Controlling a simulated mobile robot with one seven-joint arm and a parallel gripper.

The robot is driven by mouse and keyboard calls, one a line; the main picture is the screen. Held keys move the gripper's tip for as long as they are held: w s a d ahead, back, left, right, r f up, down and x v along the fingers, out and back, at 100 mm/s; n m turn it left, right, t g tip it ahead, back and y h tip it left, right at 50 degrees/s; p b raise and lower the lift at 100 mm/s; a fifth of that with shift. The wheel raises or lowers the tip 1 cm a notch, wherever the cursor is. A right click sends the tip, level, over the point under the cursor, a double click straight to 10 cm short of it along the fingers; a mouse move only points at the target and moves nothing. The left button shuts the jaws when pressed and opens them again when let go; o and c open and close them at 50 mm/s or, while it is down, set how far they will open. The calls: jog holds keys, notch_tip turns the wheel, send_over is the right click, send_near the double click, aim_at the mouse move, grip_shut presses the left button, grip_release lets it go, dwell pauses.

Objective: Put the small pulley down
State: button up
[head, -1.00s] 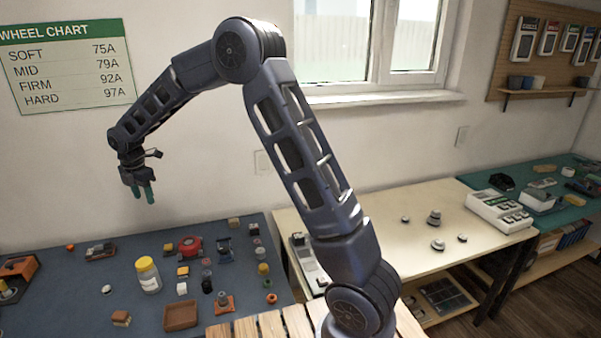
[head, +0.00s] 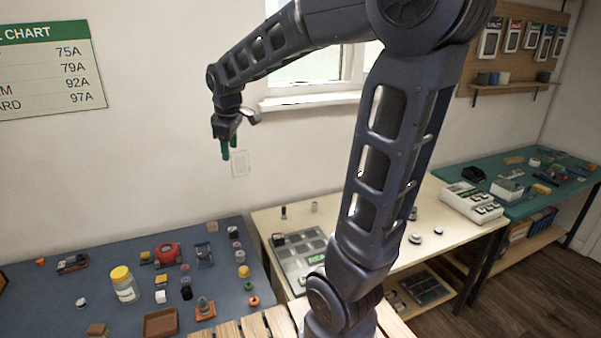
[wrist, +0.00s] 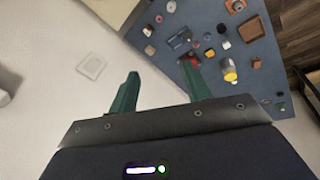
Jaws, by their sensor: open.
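My gripper (head: 226,150) is raised in front of the wall, above the gap between the blue mat and the pale bench. In the wrist view its two green fingers (wrist: 160,75) stand apart with nothing between them. I cannot pick out the small pulley for certain. Small grey round pieces (head: 415,238) lie on the pale bench (head: 462,238), right of my arm. My arm hides part of this bench.
The blue mat (head: 215,285) at left holds a yellow-lidded jar (head: 124,285), a red round item (head: 167,253), a brown tray (head: 160,322) and several small parts. A grey panel (head: 290,255) lies on the pale bench. A keyed device (head: 470,203) stands at its right end.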

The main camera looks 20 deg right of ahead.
jog(key=s+d+f+m, duration=0.1)
jog(key=s+d+m, duration=0.5)
jog(key=s, duration=0.3)
jog(key=s+d+f+m+t, duration=0.1)
jog(key=s+d+m, duration=0.4)
jog(key=s+d, duration=0.3)
jog(key=shift+s+d+f+m, duration=0.3)
jog(key=shift+s+f+m, duration=0.1)
jog(key=shift+s, duration=0.4)
jog(key=shift+o, duration=1)
